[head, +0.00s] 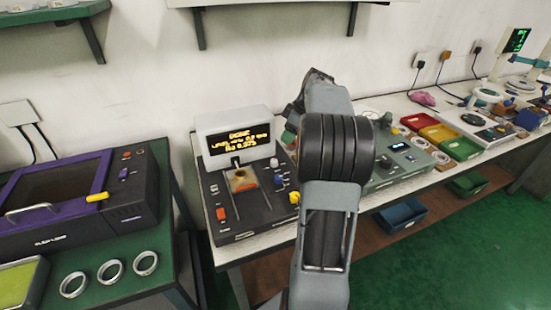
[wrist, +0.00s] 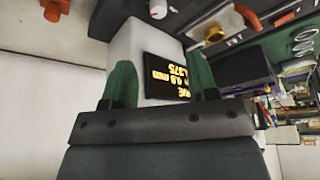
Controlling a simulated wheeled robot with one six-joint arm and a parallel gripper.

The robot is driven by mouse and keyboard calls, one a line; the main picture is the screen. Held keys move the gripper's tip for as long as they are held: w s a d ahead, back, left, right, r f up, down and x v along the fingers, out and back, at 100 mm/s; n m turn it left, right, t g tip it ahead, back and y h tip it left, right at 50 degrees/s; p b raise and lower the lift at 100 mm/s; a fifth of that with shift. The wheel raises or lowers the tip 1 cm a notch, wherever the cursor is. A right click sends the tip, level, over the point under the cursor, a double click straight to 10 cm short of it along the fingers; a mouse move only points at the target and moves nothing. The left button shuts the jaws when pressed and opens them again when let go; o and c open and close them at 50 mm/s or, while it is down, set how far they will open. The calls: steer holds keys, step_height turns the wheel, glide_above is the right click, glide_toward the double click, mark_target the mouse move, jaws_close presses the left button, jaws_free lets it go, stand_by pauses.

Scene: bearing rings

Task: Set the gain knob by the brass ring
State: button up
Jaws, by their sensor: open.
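A dark instrument (head: 237,217) with a white display head (head: 233,133) stands on the bench. Its display reads "DONE" and "Ra 0.375". A small brass-coloured round piece, probably the ring (head: 241,180), sits on its pale stage. Several controls surround it: a blue knob (head: 279,181), a white knob (head: 274,163), a yellow one (head: 294,198) and an orange one (head: 221,213). I cannot read which is the gain knob. In the wrist view my gripper (wrist: 160,88) is open and empty, its green fingers apart before the display head (wrist: 130,45). The brass-coloured piece (wrist: 214,35) shows beyond.
A purple-framed machine (head: 60,200) and three steel rings (head: 110,271) are on the green left bench. My arm hides part of the instrument's right side. A grey-green device (head: 400,160) and coloured bins (head: 440,133) stand to the right.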

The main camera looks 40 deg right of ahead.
mark_target(274, 160)
steer(key=x, duration=1.3)
steer(key=shift+f+b, duration=0.15)
steer(key=shift+b, duration=0.15)
steer(key=c, duration=0.9)
